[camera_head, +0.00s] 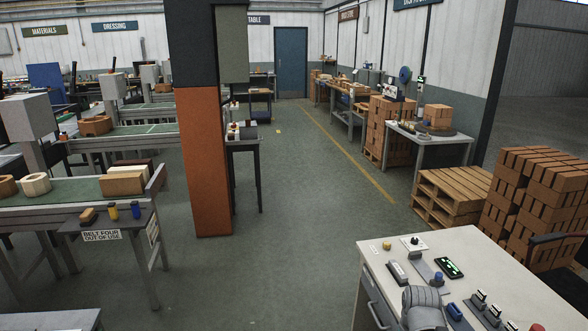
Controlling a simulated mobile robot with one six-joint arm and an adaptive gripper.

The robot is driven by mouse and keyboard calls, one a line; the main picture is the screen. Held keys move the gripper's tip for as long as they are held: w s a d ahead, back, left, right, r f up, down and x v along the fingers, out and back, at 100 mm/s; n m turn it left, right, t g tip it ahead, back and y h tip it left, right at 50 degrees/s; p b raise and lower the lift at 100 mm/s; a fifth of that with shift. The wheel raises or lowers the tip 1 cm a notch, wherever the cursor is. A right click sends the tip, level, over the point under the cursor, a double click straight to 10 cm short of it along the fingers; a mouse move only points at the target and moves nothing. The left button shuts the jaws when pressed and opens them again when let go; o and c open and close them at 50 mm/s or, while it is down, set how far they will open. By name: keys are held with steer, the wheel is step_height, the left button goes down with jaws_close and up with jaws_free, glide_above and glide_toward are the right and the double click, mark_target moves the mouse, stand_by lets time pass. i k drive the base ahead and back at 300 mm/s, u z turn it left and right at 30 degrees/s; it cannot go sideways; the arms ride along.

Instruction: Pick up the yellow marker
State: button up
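No thing here can be told for certain as the yellow marker. A small yellow piece (387,245) lies on the white desk at the lower right, near its far left corner. A short yellow upright container (113,213) stands on the small dark shelf at the left, beside a blue one (136,209). A tiny yellow patch (278,131) shows on the floor in the middle distance; it is too small to identify.
The white desk (375,268) holds a device with a green display (449,267) and several small items. An orange and black pillar (207,165) stands left of centre. Pallets (447,196) and stacked bricks (532,205) are at the right. The floor (285,245) between pillar and desk is clear.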

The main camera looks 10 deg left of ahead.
mark_target(112, 208)
steer(key=u, duration=0.25)
steer(key=i, duration=0.6)
steer(key=u, duration=0.85)
steer(key=i, duration=0.5)
steer(key=u, duration=0.6)
steer(key=i, duration=0.8)
steer(key=z, duration=0.1)
steer(key=k, duration=0.6)
steer(key=u, duration=0.1)
